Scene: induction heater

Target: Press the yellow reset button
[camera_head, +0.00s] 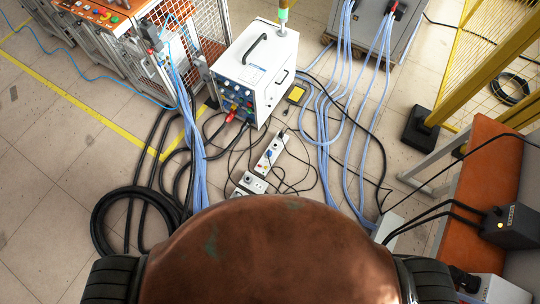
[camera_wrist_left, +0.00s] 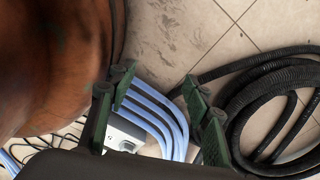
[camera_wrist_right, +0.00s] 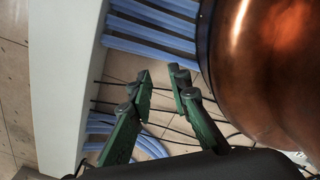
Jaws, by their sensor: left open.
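No button can be surely picked out as the yellow reset button. A small yellow round spot (camera_head: 500,225) shows on a dark box (camera_head: 512,226) at the right of the head view. An orange control panel (camera_head: 95,12) at the top left carries several small coloured buttons, too small to tell apart surely. My left gripper (camera_wrist_left: 160,85) is open and empty above the floor, near blue hoses and a black coil. My right gripper (camera_wrist_right: 162,78) is open and empty, with blue hoses and thin black cables beyond it. Neither gripper shows in the head view.
A white power unit (camera_head: 254,68) stands at the top middle. Light-blue hoses (camera_head: 325,125), black cables and a power strip (camera_head: 270,152) cover the floor. A black hose coil (camera_head: 108,215) lies at left. An orange-topped table (camera_head: 480,165) and yellow frame (camera_head: 475,72) stand right.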

